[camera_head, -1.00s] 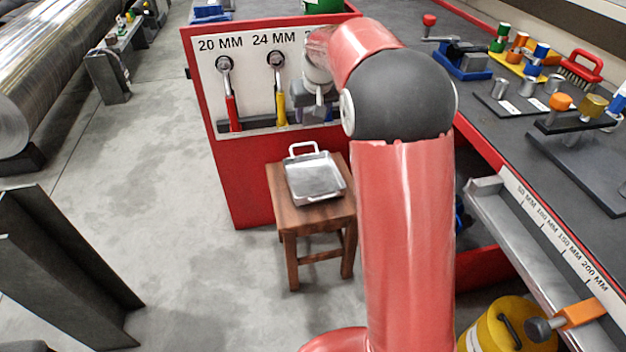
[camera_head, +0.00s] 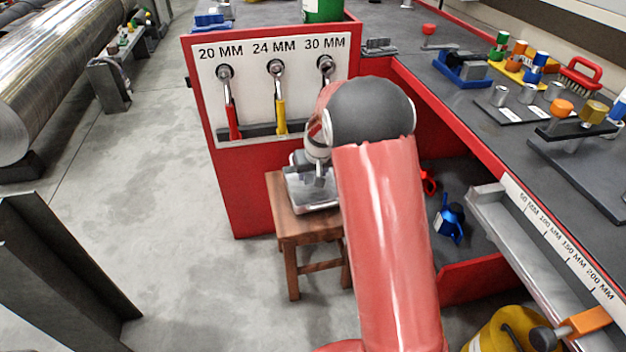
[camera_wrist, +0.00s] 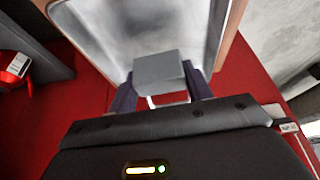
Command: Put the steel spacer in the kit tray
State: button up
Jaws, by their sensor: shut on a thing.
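The steel spacer (camera_wrist: 160,70), a plain grey block, sits between the two dark fingers of my gripper (camera_wrist: 161,90) in the wrist view. My gripper is shut on it. The kit tray (camera_head: 318,207) is a shallow metal tray on a wooden stool; my wrist and gripper (camera_head: 318,182) hide part of it in the head view. In the wrist view the tray (camera_wrist: 105,30) fills the top middle, beyond the spacer. The spacer appears over or near the tray's near side; its height above it cannot be told. The spacer is not clear in the head view.
The wooden stool (camera_head: 288,228) stands against a red cabinet (camera_head: 232,190) with a wrench panel (camera_head: 250,110). The workbench (camera_head: 470,105) on the right carries several parts and fixtures. An open shelf (camera_head: 465,225) holds a blue clamp-like item (camera_head: 449,220).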

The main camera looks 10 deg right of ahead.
jog(key=shift+f, duration=1.4)
jog(key=shift+f, duration=0.15)
jog(key=o, duration=1.3)
jog(key=shift+o, duration=0.2)
